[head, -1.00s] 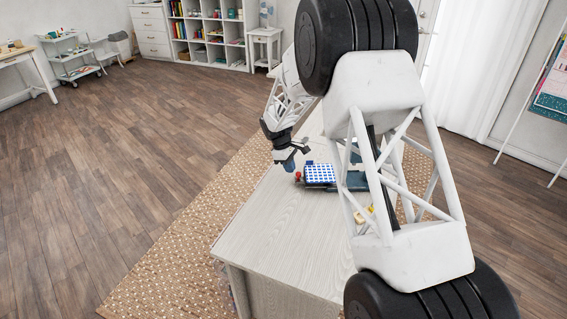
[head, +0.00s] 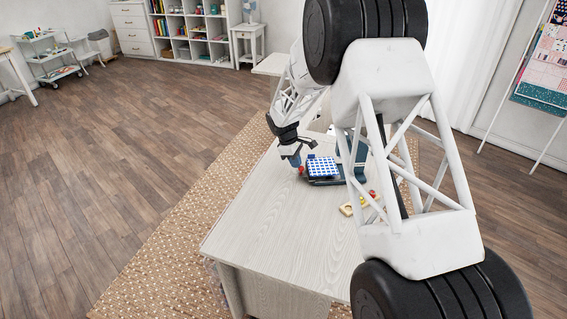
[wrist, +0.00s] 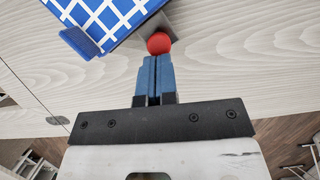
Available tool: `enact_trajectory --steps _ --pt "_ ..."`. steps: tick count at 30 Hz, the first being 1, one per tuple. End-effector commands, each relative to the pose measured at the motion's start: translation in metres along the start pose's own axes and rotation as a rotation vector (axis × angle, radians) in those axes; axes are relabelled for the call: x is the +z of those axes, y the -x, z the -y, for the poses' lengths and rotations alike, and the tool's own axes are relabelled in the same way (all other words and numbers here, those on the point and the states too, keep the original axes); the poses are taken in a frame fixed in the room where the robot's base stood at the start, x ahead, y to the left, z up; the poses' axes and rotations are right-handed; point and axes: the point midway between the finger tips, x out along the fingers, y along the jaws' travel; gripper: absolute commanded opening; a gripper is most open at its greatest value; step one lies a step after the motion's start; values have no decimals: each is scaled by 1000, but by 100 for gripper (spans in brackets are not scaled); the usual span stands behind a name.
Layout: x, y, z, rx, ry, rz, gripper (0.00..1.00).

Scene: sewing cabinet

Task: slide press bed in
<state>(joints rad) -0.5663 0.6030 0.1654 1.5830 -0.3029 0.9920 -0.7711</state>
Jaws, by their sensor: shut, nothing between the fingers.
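The press bed (head: 322,167), covered in a blue and white check, lies on the cabinet top at the front of the dark blue press (head: 357,158). In the wrist view the bed (wrist: 115,14) fills the upper left, with a blue tab at its side. A red knob (wrist: 159,43) sits at the bed's near edge on a grey plate; it also shows small in the head view (head: 301,170). My gripper (wrist: 156,58) is shut and empty, its blue fingertips right at the knob, touching it or nearly so. In the head view my gripper (head: 296,162) is beside the knob. My arm partly hides the press.
A wooden piece (head: 347,209) and small red items lie on the cabinet top (head: 270,235) to the right of the bed. The near part of the top is clear. A white shelf unit (head: 190,30) stands far back.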

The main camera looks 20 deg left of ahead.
Motion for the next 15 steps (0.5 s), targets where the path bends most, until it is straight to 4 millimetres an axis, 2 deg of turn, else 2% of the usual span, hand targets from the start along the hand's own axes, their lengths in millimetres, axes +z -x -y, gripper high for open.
enact_trajectory --steps 1,6,15 --pt "9 -3 -5 -1 -3 0 0" --pt "22 -8 -12 0 0 1 0" --pt "24 -8 -12 -1 0 1 0"
